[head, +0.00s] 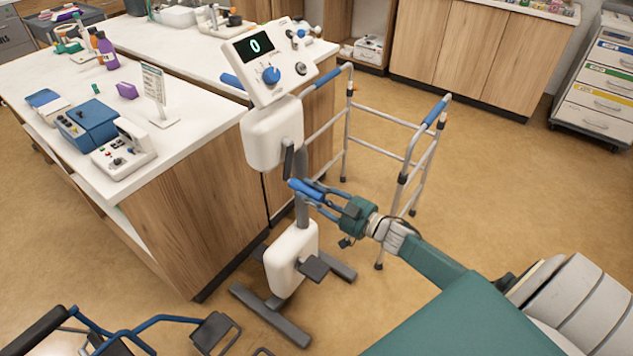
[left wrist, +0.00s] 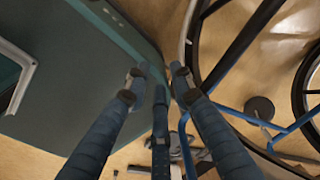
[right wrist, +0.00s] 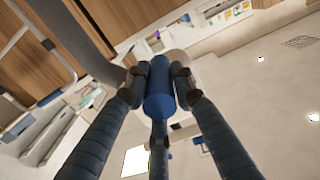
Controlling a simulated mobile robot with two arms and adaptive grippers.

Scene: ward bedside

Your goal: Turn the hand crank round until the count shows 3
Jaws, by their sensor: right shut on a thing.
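The crank machine is a white unit (head: 272,138) on a grey post, with a tilted console on top in the head view. Its display (head: 258,46) shows 0. A dark crank arm (head: 289,160) sits on the front of the unit, with a blue handle (head: 299,185) at its lower end. My right gripper (head: 312,192) is shut on this blue handle, which shows between the fingers in the right wrist view (right wrist: 159,92). My left gripper (left wrist: 158,78) is open and empty in the left wrist view. It is outside the head view.
A walker (head: 392,160) stands close behind the machine. A counter (head: 190,130) with small devices is at the left. A wheelchair (head: 130,335) is at the lower left, and its wheel is close to my left gripper. Open floor (head: 490,180) lies to the right.

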